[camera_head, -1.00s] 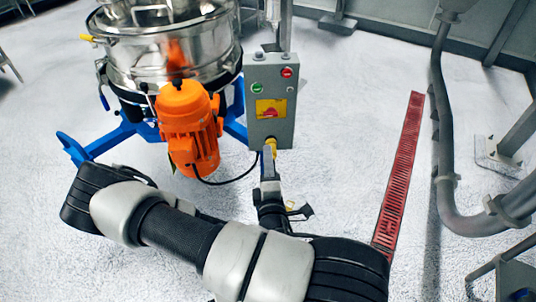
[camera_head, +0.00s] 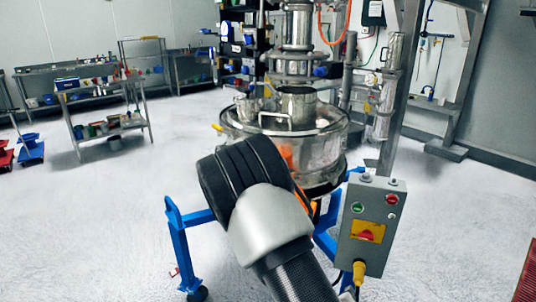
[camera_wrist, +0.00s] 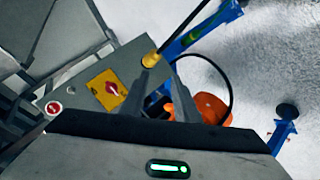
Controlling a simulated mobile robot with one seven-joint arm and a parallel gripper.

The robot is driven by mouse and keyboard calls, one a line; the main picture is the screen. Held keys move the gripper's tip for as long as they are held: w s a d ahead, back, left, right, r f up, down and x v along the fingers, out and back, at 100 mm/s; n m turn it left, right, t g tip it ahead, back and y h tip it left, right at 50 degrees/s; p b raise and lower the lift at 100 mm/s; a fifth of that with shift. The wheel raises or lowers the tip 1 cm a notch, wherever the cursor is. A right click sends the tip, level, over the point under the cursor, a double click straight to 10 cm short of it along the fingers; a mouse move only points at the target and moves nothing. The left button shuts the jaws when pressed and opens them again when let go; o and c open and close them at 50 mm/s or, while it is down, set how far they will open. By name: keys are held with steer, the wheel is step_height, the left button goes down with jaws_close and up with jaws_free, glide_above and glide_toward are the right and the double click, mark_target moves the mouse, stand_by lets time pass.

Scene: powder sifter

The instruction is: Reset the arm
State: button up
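My arm (camera_head: 265,225) crosses the lower middle of the head view, in front of the sifter, with its black and silver joint raised. My gripper (camera_wrist: 166,66) shows in the wrist view with its two grey fingers apart and nothing seen held between them. In the head view the gripper is hidden. The grey control box (camera_head: 368,268) stands right of the arm, with a red button, a green button and a red switch on a yellow plate. In the wrist view the box (camera_wrist: 135,62) lies left of the fingers, its yellow cable fitting near the left fingertip.
The steel sifter (camera_head: 325,150) stands on a blue wheeled frame (camera_head: 180,245) behind my arm. Its orange motor (camera_wrist: 211,108) lies beyond the fingers. A black cable curves near them. Shelves (camera_head: 105,100) stand at the back left.

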steer(key=a+r+m+g+y, duration=0.1)
steer(key=a+r+m+y, duration=0.1)
steer(key=a+r+y, duration=0.35)
steer(key=a+r+m+g+y, duration=0.2)
steer(key=a+r, duration=0.4)
steer(key=r, duration=0.4)
steer(key=s+d+r, duration=0.3)
steer(key=s+r, duration=0.5)
steer(key=s+d+r, duration=0.2)
steer(key=s+r, duration=0.5)
steer(key=s, duration=0.1)
step_height(320, 180, up, 16)
steer(key=g+h+p, duration=0.1)
steer(key=p, duration=1.4)
steer(key=shift+s+d+p, duration=0.15)
steer(key=shift+s+p, duration=0.15)
steer(key=shift+p, duration=0.1)
steer(key=shift+d, duration=0.1)
